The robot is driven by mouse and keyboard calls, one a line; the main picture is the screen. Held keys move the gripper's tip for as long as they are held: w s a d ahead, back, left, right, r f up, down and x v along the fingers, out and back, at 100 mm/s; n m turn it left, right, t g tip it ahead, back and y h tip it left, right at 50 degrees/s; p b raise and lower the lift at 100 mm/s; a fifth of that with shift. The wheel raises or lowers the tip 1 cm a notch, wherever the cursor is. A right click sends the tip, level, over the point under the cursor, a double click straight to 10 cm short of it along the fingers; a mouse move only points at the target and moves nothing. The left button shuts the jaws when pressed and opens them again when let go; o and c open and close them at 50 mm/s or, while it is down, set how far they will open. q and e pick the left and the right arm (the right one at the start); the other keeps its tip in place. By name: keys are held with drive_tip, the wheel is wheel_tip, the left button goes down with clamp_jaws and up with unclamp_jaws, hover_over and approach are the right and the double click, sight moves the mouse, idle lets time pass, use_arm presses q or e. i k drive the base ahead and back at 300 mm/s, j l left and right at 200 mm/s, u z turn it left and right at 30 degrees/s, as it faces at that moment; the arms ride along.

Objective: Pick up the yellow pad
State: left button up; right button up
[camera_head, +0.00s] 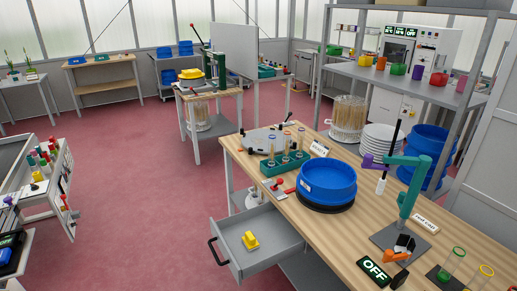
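A small yellow block-like thing (250,240), which looks like the yellow pad, lies inside the open grey drawer (285,262) under the wooden workbench (300,217). It has a raised part on top and stands apart from the drawer walls. Neither of my grippers shows in the head view.
The drawer is pulled out to the left, with a black handle (216,252). On the bench are a blue bowl (327,180), a green tube rack (285,162) and a green-armed stand (408,190). Reddish floor (130,190) is clear left of the drawer.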

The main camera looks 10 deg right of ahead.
sight(250, 240)
drive_tip(key=i+j+z, duration=0.1)
drive_tip(key=i+j, duration=0.25)
drive_tip(key=i, duration=0.25)
drive_tip(key=i+j+z, duration=0.1)
drive_tip(key=i+j, duration=0.3)
drive_tip(key=i, duration=0.2)
drive_tip(key=i+j+z, duration=0.15)
drive_tip(key=i+j, duration=0.25)
drive_tip(key=i, duration=0.15)
